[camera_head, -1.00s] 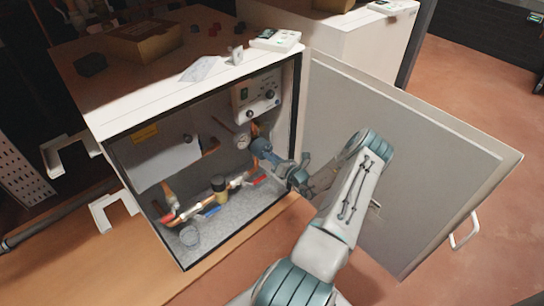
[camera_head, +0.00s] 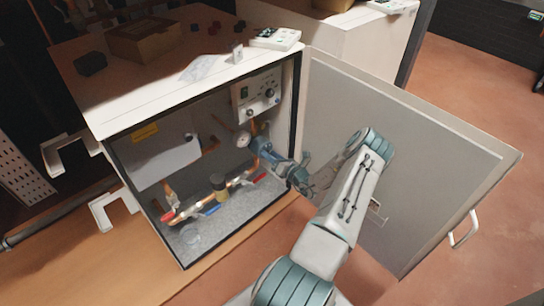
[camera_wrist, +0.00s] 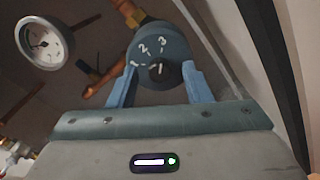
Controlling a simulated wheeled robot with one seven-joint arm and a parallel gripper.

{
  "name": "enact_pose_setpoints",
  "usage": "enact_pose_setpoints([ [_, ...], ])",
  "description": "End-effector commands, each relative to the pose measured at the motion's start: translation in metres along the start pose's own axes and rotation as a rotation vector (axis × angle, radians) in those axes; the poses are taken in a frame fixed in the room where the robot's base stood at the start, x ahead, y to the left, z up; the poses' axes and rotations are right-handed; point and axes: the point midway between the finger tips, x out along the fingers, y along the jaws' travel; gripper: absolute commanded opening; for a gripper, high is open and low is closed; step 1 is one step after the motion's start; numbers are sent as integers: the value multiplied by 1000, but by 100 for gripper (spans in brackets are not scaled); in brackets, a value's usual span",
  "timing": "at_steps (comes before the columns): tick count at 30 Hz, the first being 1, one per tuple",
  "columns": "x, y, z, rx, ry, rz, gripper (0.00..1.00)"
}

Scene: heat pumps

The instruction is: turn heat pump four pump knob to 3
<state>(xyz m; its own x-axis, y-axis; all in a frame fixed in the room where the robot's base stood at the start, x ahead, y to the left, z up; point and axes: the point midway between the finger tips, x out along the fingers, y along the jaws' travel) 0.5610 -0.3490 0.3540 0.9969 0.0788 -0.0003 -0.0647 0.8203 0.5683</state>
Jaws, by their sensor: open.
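The pump (camera_wrist: 160,50) is a dark blue-grey round body with white numbers 1, 2 and 3 on its face. Its black knob (camera_wrist: 162,73) sits in the middle of the face with a pale mark, whose exact aim is hard to read. My gripper (camera_wrist: 160,88) is open in the wrist view, with one blue finger on each side of the lower part of the pump face. I cannot tell whether the fingers touch the knob. In the head view my gripper (camera_head: 277,158) reaches into the open cabinet and largely covers the pump.
The cabinet (camera_head: 190,92) has its door (camera_head: 400,160) swung open to the right of my arm. Inside are a pressure gauge (camera_wrist: 43,43), copper pipes, valves with red handles and a control panel (camera_head: 256,95). Narrow cabinet walls border the reach.

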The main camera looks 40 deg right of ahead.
Motion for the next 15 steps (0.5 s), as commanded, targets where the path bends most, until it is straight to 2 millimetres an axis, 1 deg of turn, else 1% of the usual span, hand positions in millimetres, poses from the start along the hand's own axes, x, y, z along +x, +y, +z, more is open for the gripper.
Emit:
enact_pose_setpoints([
  [2, -7, 0, 1, 0, -1, -2, 45],
  [5, -22, 1, 2, 3, -1, -3, 45],
  [15, -98, 0, 2, 2, -1, -4, 45],
])
